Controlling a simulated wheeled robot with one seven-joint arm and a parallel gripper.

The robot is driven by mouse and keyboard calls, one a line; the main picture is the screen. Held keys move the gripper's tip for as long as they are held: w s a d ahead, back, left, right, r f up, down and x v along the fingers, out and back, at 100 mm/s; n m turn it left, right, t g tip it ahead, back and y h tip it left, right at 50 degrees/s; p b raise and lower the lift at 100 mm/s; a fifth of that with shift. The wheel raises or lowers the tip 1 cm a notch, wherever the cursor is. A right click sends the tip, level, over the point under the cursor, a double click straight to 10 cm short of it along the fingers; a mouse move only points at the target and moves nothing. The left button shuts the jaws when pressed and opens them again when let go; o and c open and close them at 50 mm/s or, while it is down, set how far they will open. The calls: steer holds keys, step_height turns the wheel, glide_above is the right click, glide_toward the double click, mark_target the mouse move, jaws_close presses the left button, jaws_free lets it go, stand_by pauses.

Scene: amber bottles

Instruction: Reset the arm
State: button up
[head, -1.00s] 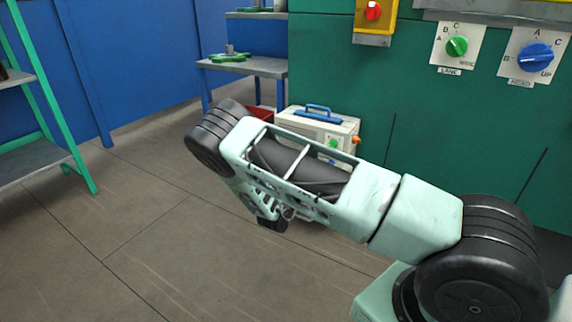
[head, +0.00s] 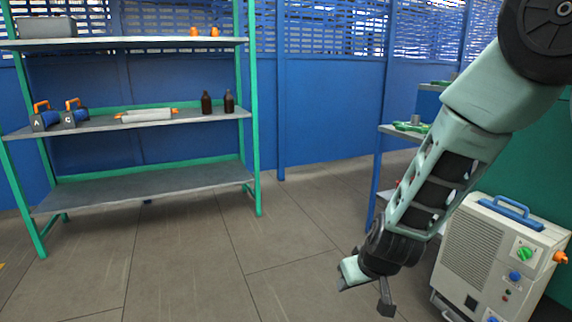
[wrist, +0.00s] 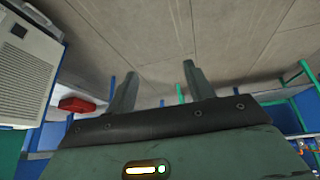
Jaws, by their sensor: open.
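My arm hangs down at the right side of the head view, with my gripper (head: 366,288) at its lower end, low over the floor. The gripper is open and its two fingers are apart. In the wrist view the gripper (wrist: 160,78) shows nothing between its fingers, only floor beyond them. Two amber bottles, a left one (head: 206,104) and a right one (head: 229,102), stand upright on the middle shelf of the green rack, well away from the gripper.
The rack (head: 200,180) stands at the left. A beige machine with a blue handle (head: 490,250) stands on the floor just right of my gripper. A small bench (head: 400,132) is behind my arm. A red bin (wrist: 77,105) shows in the wrist view. The middle floor is clear.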

steer(key=s+a+r+n+g+y, duration=0.2)
steer(key=s+a+r, duration=0.4)
steer(key=s, duration=0.4)
steer(key=s+d+r+n+g+h, duration=0.1)
steer(key=s+d+r+g, duration=0.15)
steer(key=s, duration=0.65)
steer(key=s+d+r+n+g+h, duration=0.1)
steer(key=s+d+r+n, duration=0.15)
steer(key=s, duration=0.65)
step_height(320, 180, up, 31)
steer(key=m+p, duration=0.1)
steer(key=p, duration=2.9)
steer(key=shift+a+r+p, duration=0.2)
steer(key=shift+a+p, duration=0.2)
steer(key=shift+s+d, duration=0.1)
